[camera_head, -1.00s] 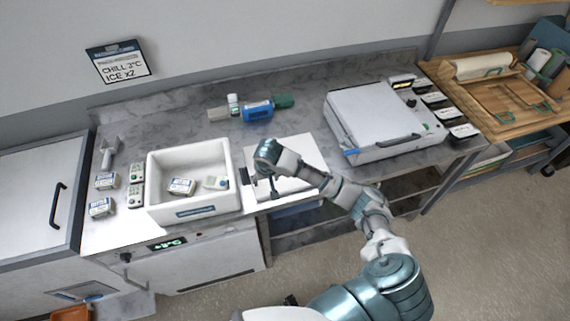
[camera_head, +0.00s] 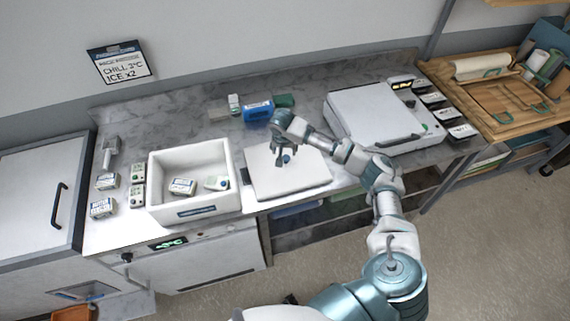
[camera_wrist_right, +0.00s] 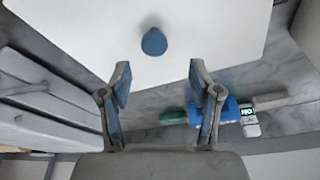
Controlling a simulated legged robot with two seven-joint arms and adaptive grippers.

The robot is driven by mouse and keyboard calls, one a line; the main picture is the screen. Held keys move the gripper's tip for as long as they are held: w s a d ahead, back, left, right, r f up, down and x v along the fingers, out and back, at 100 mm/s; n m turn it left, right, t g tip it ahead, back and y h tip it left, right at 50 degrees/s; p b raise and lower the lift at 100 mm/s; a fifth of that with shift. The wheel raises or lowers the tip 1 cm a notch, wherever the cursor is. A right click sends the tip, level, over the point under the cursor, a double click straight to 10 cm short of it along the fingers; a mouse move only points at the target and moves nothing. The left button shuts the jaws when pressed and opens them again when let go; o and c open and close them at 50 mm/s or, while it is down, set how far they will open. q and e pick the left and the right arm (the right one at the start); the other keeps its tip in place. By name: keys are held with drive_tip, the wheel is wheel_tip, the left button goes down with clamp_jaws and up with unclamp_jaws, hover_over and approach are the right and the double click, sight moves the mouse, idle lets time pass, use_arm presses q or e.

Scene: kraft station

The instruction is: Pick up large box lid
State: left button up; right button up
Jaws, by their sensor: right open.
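The large box lid (camera_head: 305,180) is a flat white slab lying on the counter to the right of the open white box (camera_head: 156,185). A round blue knob (camera_wrist_right: 154,42) stands on the lid. My right gripper (camera_head: 284,157) is above the lid at the knob, open and empty. In the right wrist view the lid (camera_wrist_right: 90,30) fills the top, and the knob shows beyond the gap between the open fingertips (camera_wrist_right: 160,74), apart from them. My left gripper is not in view.
The white box holds a labelled pack (camera_head: 181,187) and a small white device (camera_head: 216,183). A blue roll-shaped item (camera_head: 257,111) and a green one (camera_head: 284,101) lie behind the lid. A large grey-white machine (camera_head: 372,115) stands to the right. Small packs (camera_head: 103,207) lie on the left.

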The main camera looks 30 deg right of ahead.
sight(286, 157)
drive_tip(key=shift+d+f, duration=0.1)
drive_tip(key=shift+f, duration=0.5)
drive_tip(key=x, duration=0.5)
drive_tip(key=shift+s+d+f+p, duration=0.1)
drive_tip(key=shift+s+d+p, duration=0.2)
drive_tip(key=shift+s+p, duration=0.1)
drive_tip(key=shift+w+f, duration=0.1)
drive_tip(key=shift+f, duration=0.1)
drive_tip(key=shift+a, duration=0.1)
drive_tip(key=shift+a+r, duration=0.15)
drive_tip(key=shift+a, duration=0.1)
drive_tip(key=c, duration=0.7)
drive_tip(key=shift+a, duration=0.1)
drive_tip(key=c, duration=0.4)
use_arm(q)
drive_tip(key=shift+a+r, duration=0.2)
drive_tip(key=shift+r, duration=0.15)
use_arm(e)
clamp_jaws()
